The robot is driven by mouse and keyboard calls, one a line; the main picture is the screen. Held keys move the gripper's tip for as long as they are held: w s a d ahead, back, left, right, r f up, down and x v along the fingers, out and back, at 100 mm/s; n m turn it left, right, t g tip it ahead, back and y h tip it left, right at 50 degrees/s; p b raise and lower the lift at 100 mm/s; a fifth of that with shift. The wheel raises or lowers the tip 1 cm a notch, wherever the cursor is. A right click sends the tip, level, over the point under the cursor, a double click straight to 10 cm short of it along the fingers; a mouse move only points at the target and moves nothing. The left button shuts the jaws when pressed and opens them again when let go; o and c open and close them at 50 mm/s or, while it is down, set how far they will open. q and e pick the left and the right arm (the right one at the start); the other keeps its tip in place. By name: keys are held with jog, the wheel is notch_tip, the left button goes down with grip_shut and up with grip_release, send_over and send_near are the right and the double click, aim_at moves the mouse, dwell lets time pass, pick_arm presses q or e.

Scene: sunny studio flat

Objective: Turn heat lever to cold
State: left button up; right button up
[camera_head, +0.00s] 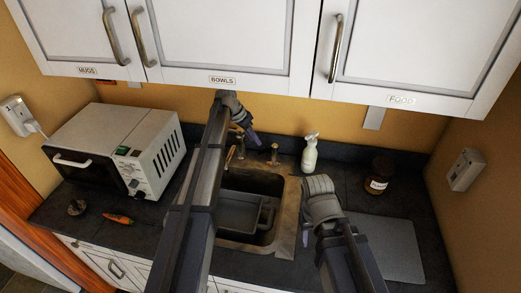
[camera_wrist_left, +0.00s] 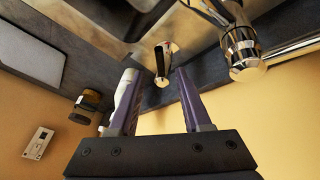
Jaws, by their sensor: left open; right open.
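The metal tap fittings stand at the back edge of the sink. One short upright metal handle (camera_head: 274,154) is to the right of my left gripper (camera_head: 251,138) in the head view. In the left wrist view a shiny metal handle (camera_wrist_left: 161,62) shows between and just beyond the fingertips of my left gripper (camera_wrist_left: 156,73); contact is not visible. A larger chrome tap body (camera_wrist_left: 242,50) stands to its right there. No label tells which fitting is the heat lever. My left gripper is open and empty. My right gripper (camera_head: 305,238) is low by the sink's right side, its fingers partly hidden.
The sink (camera_head: 283,215) holds a dark pan (camera_head: 240,214). A white spray bottle (camera_head: 309,154) and a dark jar (camera_head: 379,176) stand right of the tap. A grey board (camera_head: 390,245) lies at the right, a microwave (camera_head: 115,145) at the left. Cabinets (camera_head: 225,40) hang above.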

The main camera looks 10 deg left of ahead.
aim_at(267, 150)
pick_arm(q)
jog(key=b+x, duration=0.5)
jog(key=x, duration=0.2)
jog(key=shift+b, duration=0.3)
pick_arm(e)
notch_tip(267, 150, down, 6)
jog(key=shift+f, duration=0.15)
pick_arm(q)
jog(key=shift+r, duration=0.1)
grip_shut()
dwell(0.6)
